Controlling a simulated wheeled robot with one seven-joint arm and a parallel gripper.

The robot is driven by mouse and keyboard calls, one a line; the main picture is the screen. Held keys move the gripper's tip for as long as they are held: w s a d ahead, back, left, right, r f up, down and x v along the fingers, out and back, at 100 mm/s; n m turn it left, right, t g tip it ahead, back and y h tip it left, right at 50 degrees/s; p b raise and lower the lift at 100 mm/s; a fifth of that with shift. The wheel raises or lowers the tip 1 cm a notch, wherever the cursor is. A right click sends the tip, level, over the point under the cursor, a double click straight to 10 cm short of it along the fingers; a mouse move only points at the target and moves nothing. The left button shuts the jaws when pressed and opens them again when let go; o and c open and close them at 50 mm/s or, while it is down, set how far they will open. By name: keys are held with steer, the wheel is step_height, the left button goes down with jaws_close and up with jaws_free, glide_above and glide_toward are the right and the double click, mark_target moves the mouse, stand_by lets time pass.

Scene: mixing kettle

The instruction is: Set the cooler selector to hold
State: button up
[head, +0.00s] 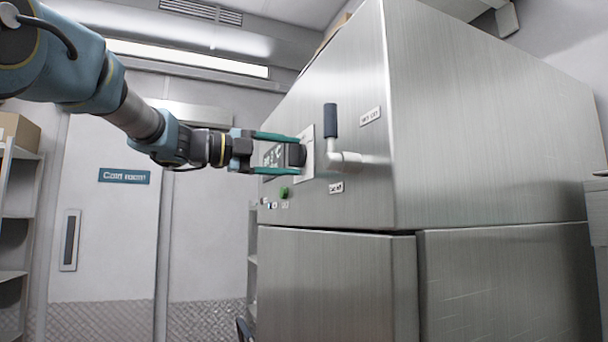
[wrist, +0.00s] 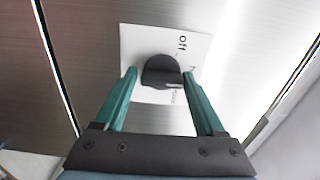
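The cooler selector is a dark rounded knob (wrist: 160,70) on a white label plate (wrist: 130,40) fixed to the steel cabinet. The knob also shows in the head view (head: 296,154). In the wrist view, "off" is readable above right of the knob; other lettering at its right and below is partly hidden. A pale mark shows at the knob's lower right edge. My gripper (wrist: 159,75) has its two green fingers apart, one on each side of the knob. In the head view my gripper (head: 282,154) reaches the plate from the left. I cannot tell whether either finger touches the knob.
A lever with a dark grip (head: 330,120) sticks out of the cabinet just right of the selector. A dark panel (head: 272,157) and small buttons, one green (head: 284,192), lie left and below. A cold room door (head: 112,210) stands at the left.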

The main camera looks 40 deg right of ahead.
steer(key=o, duration=0.4)
steer(key=shift+r, duration=0.15)
steer(key=shift+a, duration=0.1)
steer(key=shift+b+v, duration=0.6)
steer(key=shift+v, duration=2.8)
steer(key=shift+w, duration=0.1)
